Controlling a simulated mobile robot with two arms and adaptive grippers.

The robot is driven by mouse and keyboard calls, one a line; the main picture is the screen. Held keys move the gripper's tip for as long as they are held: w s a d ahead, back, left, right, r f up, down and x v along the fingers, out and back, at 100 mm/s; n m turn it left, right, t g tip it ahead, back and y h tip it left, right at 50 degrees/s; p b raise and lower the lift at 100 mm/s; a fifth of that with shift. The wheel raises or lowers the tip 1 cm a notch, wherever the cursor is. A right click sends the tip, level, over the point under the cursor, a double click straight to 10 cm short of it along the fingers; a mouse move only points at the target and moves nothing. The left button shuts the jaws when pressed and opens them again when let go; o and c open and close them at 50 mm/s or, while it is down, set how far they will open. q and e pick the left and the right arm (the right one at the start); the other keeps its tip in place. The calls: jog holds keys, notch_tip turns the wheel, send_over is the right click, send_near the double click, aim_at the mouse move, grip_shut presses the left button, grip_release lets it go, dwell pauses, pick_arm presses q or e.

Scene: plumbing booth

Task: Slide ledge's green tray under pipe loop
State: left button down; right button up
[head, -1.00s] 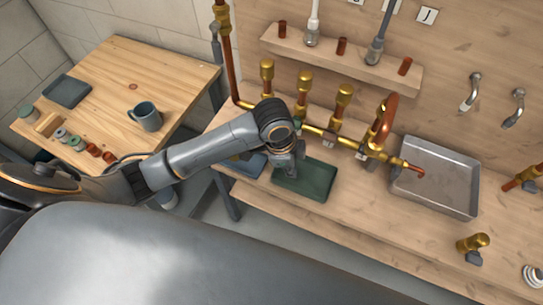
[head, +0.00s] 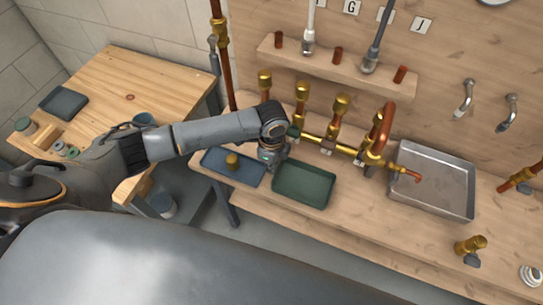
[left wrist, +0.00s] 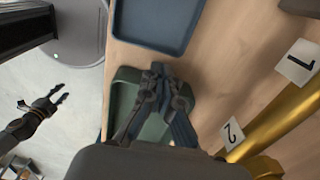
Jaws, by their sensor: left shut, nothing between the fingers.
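The green tray (head: 303,186) lies on the wooden bench ledge, to the left of the copper pipe loop (head: 384,128). It also shows in the left wrist view (left wrist: 125,90), partly behind the fingers. My left gripper (head: 271,156) is at the green tray's left end, between it and a blue tray (head: 218,163). In the left wrist view its fingers (left wrist: 158,72) are together and empty, over the green tray; contact cannot be told. My right gripper (left wrist: 62,93) shows at the left of that view, over the floor, fingers apart.
A brass pipe manifold (head: 312,138) runs behind the green tray. A metal basin (head: 433,178) stands at right. Bare bench lies in front of the loop.

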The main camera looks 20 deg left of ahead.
aim_at(314, 190)
pick_arm(q)
jog(key=shift+f, duration=0.55)
jog(key=shift+d, duration=0.1)
jog(key=shift+d+r, duration=0.1)
jog(key=shift+d, duration=0.25)
jog(key=d+p, duration=0.1)
jog(key=d, duration=0.5)
jog(key=d+p, duration=0.1)
jog(key=d, duration=0.5)
jog(key=shift+s+d, duration=0.2)
jog(key=shift+d, duration=0.15)
